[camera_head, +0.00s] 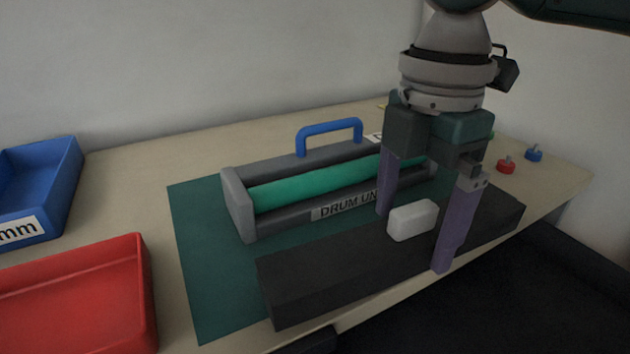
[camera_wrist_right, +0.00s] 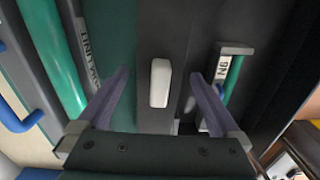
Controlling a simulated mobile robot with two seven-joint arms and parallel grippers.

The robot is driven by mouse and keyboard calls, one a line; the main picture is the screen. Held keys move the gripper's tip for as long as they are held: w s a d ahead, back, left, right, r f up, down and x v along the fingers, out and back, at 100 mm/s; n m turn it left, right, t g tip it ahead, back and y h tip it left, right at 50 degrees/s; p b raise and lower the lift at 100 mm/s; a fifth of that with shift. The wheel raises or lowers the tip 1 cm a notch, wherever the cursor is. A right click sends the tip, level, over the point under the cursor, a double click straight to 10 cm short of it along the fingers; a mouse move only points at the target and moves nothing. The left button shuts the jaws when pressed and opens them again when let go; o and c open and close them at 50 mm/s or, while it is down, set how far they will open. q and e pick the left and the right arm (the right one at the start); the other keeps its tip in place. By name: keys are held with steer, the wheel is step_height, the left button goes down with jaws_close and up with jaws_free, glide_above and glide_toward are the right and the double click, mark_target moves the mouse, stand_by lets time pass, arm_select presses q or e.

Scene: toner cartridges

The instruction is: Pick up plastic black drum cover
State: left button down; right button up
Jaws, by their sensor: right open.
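The black drum cover (camera_head: 325,275) is a long dark block with a white handle (camera_head: 412,220) on its top. It lies along the front of the green mat, in front of the drum unit (camera_head: 240,205). My right gripper (camera_head: 412,240) points down over the cover, open, with one purple finger on each side of the white handle. In the right wrist view the handle (camera_wrist_right: 160,83) sits between the open fingers, with a gap on both sides. The cover (camera_wrist_right: 180,30) runs beneath it. Whether the fingertips touch the cover cannot be told. My left gripper is not in view.
The drum unit has a green roller and a blue handle (camera_head: 329,131). A blue bin (camera_head: 62,190) and a red bin (camera_head: 140,290) stand at the left. A red knob (camera_head: 506,166) and a blue knob (camera_head: 534,153) lie at the right. The table's front edge is close to the cover.

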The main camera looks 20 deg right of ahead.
steer(key=c, duration=1.4)
steer(key=shift+r, duration=0.15)
